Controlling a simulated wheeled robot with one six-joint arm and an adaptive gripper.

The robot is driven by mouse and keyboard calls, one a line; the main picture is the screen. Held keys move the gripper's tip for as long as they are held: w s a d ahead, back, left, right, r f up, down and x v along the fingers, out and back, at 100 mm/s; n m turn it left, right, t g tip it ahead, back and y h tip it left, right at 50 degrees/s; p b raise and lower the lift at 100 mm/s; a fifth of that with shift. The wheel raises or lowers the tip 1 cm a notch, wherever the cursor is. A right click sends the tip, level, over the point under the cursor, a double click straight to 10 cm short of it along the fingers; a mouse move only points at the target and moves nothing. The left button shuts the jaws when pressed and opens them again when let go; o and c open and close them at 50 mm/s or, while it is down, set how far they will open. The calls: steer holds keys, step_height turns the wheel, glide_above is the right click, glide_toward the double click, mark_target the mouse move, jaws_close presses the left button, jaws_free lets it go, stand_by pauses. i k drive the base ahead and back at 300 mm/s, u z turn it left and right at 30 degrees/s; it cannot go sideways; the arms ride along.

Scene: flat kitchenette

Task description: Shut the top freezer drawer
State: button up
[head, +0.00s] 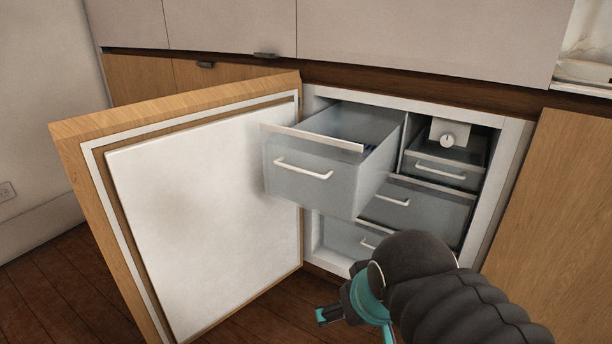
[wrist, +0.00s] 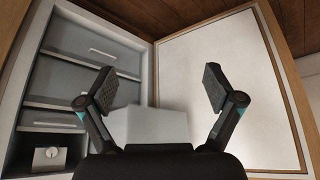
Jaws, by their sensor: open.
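The top freezer drawer (head: 290,187) is grey and translucent, with a white handle (head: 303,169). In the head view it is pulled far out of the freezer's upper left, beside the open door. My gripper (head: 340,309) is low in front of the freezer, below and right of the drawer front and apart from it. In the wrist view my gripper (wrist: 159,88) has its fingers spread with nothing between them. A pale grey box shape behind them looks like the pulled-out drawer (wrist: 150,126), partly hidden by the gripper.
The freezer door (head: 200,205) stands wide open at the left. Lower drawers (head: 430,208) sit inside the cabinet. A small compartment with a dial (head: 447,140) is at the upper right. A wooden panel (head: 555,215) stands to the right. Dark wooden floor (head: 60,285) shows at the left.

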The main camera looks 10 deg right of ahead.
mark_target(310, 175)
steer(key=z, duration=0.5)
steer(key=k, duration=1.2)
steer(key=u, duration=0.25)
steer(key=i, duration=0.75)
steer(key=u, duration=0.5)
